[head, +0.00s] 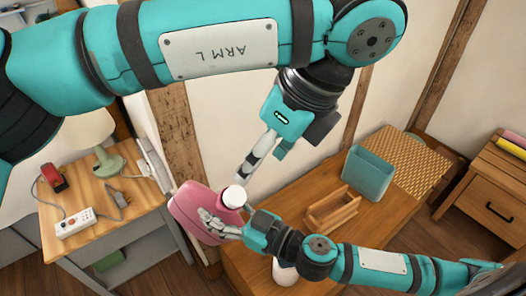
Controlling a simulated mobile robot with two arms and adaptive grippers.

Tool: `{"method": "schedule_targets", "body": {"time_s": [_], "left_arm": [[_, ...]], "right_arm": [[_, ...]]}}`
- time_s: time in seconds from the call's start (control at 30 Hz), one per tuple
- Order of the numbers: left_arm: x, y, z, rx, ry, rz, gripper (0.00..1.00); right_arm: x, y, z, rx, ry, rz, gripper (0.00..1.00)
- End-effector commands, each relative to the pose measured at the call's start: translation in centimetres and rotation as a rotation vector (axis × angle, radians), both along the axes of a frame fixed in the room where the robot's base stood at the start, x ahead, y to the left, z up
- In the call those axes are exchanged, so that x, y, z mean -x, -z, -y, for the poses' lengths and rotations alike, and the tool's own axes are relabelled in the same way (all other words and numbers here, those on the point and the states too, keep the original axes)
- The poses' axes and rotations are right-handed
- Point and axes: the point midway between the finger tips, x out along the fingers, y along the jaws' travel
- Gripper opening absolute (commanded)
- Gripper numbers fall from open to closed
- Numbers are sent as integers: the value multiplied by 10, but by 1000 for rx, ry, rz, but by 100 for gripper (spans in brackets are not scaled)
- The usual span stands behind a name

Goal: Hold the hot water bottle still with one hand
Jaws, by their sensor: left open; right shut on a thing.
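The pink hot water bottle (184,206) is at the left end of the wooden bench, with a white cap (234,196) at its neck on the right side. My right gripper (208,220) comes in from the lower right and is shut on the bottle's front side, below the cap. My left gripper (245,176) reaches down from above, open and empty, with its fingertips just above the cap. I cannot tell whether they touch it. The bottle's underside is hidden.
The wooden bench (255,262) holds a wooden rack (333,211), a teal bin (368,173) and a woven mat (410,160). A white round object (285,273) sits below my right arm. A side table (80,190) at left carries a lamp (107,160), power strip (75,224) and red item (53,177).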

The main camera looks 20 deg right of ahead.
Motion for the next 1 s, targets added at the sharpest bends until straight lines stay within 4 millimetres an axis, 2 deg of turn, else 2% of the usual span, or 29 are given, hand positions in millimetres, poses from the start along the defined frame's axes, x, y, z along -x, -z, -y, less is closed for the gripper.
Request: {"method": "schedule_targets", "body": {"time_s": [0.17, 0.6, 0.8, 1.0], "left_arm": [[-5, 18, -6, -1, 1, -6, 64], [-25, 90, -29, -1, 0, -3, 64], [-30, 106, -34, 0, 1, -1, 64], [-31, 109, -35, -1, 2, -1, 64]], "right_arm": [[0, -3, 0, -2, -1, 6, 0], [0, -3, 0, -2, -1, 6, 0], [0, -3, 0, -2, -1, 6, 0], [0, -3, 0, -2, -1, 6, 0]]}}
